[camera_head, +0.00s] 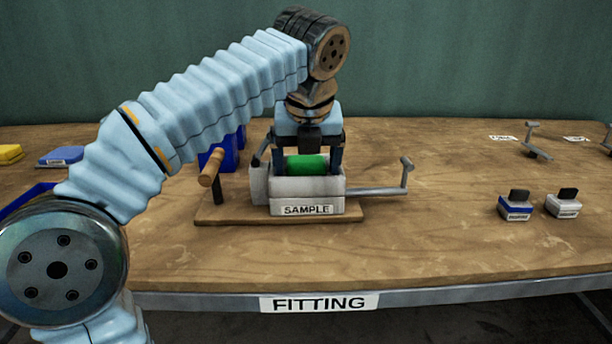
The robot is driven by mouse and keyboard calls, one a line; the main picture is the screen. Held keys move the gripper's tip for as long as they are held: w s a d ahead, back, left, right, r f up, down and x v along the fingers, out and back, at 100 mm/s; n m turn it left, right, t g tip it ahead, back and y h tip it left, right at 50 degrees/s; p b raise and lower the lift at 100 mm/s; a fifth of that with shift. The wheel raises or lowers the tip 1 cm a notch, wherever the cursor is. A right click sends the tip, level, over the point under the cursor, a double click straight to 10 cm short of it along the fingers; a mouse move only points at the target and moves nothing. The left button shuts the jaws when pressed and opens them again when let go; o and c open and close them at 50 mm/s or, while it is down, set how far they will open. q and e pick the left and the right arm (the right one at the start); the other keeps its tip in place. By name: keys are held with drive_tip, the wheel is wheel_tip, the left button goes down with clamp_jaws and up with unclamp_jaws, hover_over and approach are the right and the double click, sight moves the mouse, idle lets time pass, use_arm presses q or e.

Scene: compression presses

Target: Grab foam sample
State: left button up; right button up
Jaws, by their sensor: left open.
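The green foam sample (307,165) sits in the top of a grey press box labelled SAMPLE (306,209) on a wooden base. My left arm reaches over from the left, and my left gripper (308,160) points straight down at the box. Its two dark fingers are open, one on either side of the foam. I cannot tell whether they touch it. The lower part of the foam is hidden by the box's front wall. My right gripper is not in view.
The box has a wooden-handled lever (211,167) at left and a metal crank (404,176) at right. Blue bins stand behind it. Two small blocks (515,205) (564,203) sit at right. The table's front edge carries a FITTING label (319,303). The front middle is clear.

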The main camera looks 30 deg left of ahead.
use_arm(q)
drive_tip(key=shift+w+a+f, duration=0.15)
drive_tip(key=shift+w+f, duration=0.05)
drive_tip(key=shift+f, duration=0.5)
drive_tip(key=c, duration=0.7)
drive_tip(key=shift+r, duration=0.1)
